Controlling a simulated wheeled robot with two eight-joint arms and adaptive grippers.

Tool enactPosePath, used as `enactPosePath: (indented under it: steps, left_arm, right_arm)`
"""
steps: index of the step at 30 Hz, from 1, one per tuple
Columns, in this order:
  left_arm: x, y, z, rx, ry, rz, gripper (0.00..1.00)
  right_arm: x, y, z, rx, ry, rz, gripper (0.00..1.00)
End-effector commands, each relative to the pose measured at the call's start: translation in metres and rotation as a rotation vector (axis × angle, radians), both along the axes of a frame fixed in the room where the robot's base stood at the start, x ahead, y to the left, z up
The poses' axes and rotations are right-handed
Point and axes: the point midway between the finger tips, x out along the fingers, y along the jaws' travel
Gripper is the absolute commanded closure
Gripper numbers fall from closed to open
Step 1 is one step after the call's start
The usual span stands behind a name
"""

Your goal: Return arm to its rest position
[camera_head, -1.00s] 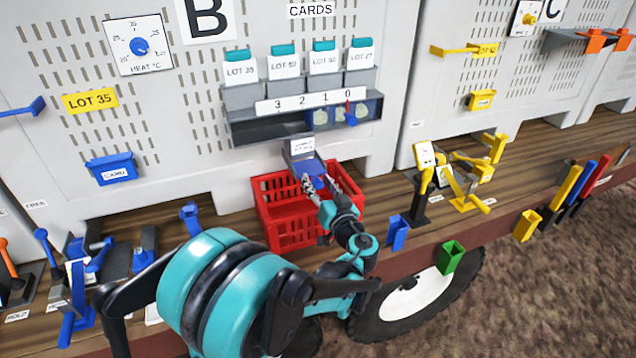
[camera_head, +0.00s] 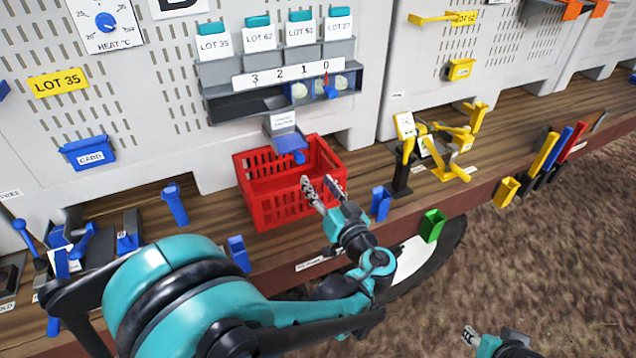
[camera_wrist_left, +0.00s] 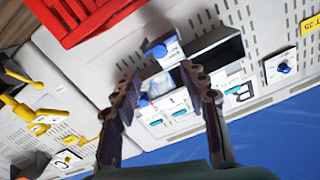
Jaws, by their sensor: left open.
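My left gripper (camera_head: 324,188) is open and empty, in front of and over the near right part of the red crate (camera_head: 262,215). In the left wrist view its two fingers (camera_wrist_left: 163,88) stand wide apart with nothing between them. The red crate also shows upside down in the left wrist view (camera_wrist_left: 85,20). Part of my right gripper (camera_head: 478,340) shows at the bottom edge of the head view, over the floor; its jaws are too small and cut off to read.
A small chute with a blue lever (camera_head: 290,148) hangs above the crate, under the card dispenser (camera_head: 278,102). Yellow levers (camera_head: 440,150) stand to the right on the wooden shelf (camera_head: 520,112). A green holder (camera_head: 432,225) hangs on its front edge. Blue levers stand at left.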

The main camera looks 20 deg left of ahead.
Motion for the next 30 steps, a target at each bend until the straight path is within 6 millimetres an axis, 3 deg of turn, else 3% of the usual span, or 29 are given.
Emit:
enactPosePath:
  steps: [7,10,14,17,21,24,30]
  left_arm:
    - [0.000,0.001,-0.001,-0.003,0.005,0.001,0.56]
    - [-0.005,0.009,-0.013,-0.028,0.061,0.005,0.56]
    - [-0.025,0.026,-0.055,-0.128,0.253,-0.008,0.56]
    - [-0.054,0.031,-0.100,-0.245,0.442,-0.065,0.56]
    - [-0.097,0.013,-0.154,-0.417,0.647,-0.220,0.56]
    - [-0.125,-0.010,-0.180,-0.521,0.727,-0.357,0.56]
    - [-0.156,-0.051,-0.199,-0.641,0.755,-0.573,0.56]
  right_arm:
    - [0.000,0.000,-0.001,0.000,0.000,0.000,0.60]
    - [0.000,0.000,-0.006,0.000,0.000,0.000,0.60]
    - [0.000,0.000,-0.024,0.000,0.000,0.000,0.60]
    - [0.000,0.000,-0.041,0.000,0.000,0.000,0.60]
    - [0.000,0.000,-0.064,0.000,0.000,0.000,0.60]
    - [0.000,0.000,-0.078,0.000,0.000,0.000,0.60]
    - [0.000,0.000,-0.094,0.000,0.000,0.000,0.60]
